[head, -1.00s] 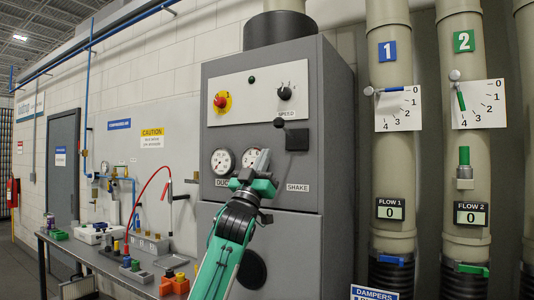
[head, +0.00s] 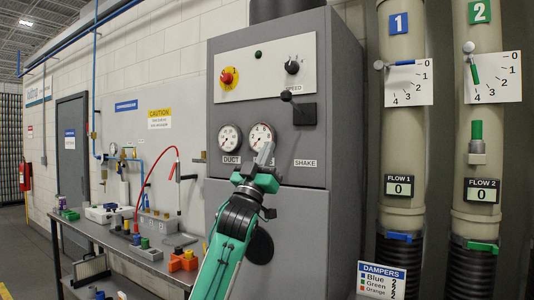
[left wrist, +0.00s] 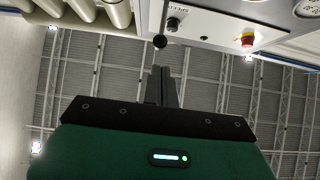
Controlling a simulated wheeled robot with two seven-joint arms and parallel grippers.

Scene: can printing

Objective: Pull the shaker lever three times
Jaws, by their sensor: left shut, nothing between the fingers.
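The shaker lever, with a black ball knob (head: 286,96) and a dark square plate (head: 304,114), is on the grey cabinet (head: 345,120) above the SHAKE label (head: 305,163). The knob also shows in the left wrist view (left wrist: 160,41), just beyond my fingertips. My left gripper (head: 265,150) is shut and empty, pointing up in front of the right gauge. It is below and to the left of the knob, apart from it in the picture. In the left wrist view its closed fingers (left wrist: 161,72) point at the knob with a small gap. My right gripper is not in view.
A red emergency button (head: 227,77) and a speed knob (head: 292,67) sit on the panel above the lever. Two gauges (head: 230,138) are beside my gripper. A bench (head: 160,268) stands left; pipes with dampers (head: 402,150) stand right.

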